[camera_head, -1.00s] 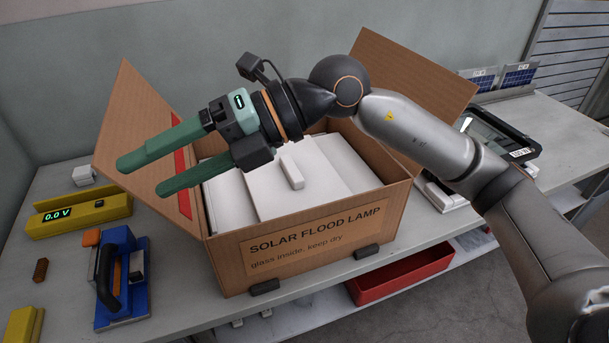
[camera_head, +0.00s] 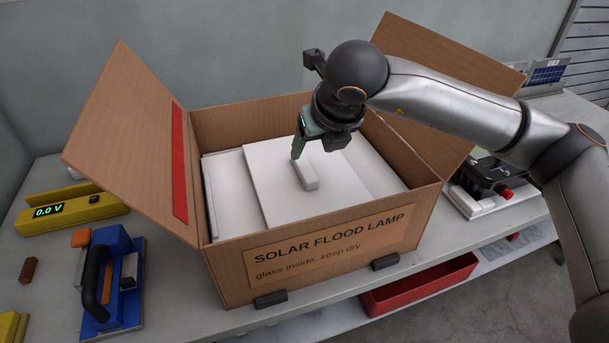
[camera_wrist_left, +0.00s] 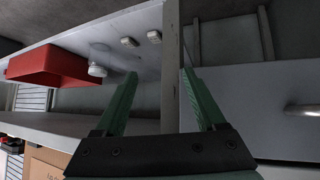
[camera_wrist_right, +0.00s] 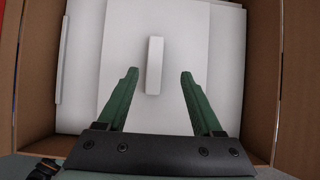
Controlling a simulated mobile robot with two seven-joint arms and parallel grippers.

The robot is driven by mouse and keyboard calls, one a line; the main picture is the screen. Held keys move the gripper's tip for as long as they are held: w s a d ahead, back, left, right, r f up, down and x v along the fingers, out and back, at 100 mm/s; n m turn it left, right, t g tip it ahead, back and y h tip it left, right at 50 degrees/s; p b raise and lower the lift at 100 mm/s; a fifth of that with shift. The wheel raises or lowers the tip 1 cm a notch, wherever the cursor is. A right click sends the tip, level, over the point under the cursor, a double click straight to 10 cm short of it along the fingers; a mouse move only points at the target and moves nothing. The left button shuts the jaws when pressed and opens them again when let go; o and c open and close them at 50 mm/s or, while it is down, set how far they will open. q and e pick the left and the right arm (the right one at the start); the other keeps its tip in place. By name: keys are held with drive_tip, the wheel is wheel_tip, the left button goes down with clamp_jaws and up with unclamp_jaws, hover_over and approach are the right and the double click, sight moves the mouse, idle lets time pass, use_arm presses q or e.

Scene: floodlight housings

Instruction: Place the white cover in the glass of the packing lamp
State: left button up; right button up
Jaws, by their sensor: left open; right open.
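The white cover (camera_head: 268,203) is a flat white plate with a raised bar handle (camera_head: 311,172). It lies inside the open cardboard box (camera_head: 340,235) marked "SOLAR FLOOD LAMP", on white packing. My right gripper (camera_head: 308,150) is pointed down over the box, just at the far end of the handle. In the right wrist view its open fingers (camera_wrist_right: 160,76) are empty, with the handle (camera_wrist_right: 154,66) lined up between them; I cannot tell the height gap. My left gripper (camera_wrist_left: 160,76) is open and empty below bench height, out of the head view. The lamp and its glass are hidden in the box.
Raised box flaps (camera_head: 125,140) stand left and right. A blue tool (camera_head: 113,283) and a yellow meter (camera_head: 75,212) are left of the box. A black device (camera_head: 487,178) is at right. A red bin (camera_head: 420,283) sits on the lower shelf.

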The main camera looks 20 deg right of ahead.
sight(304, 166)
drive_tip(key=x, duration=0.6)
drive_tip(key=shift+s+a+f, duration=0.35)
drive_tip(key=shift+a+f, duration=0.05)
drive_tip(key=shift+c, duration=0.2)
clamp_jaws()
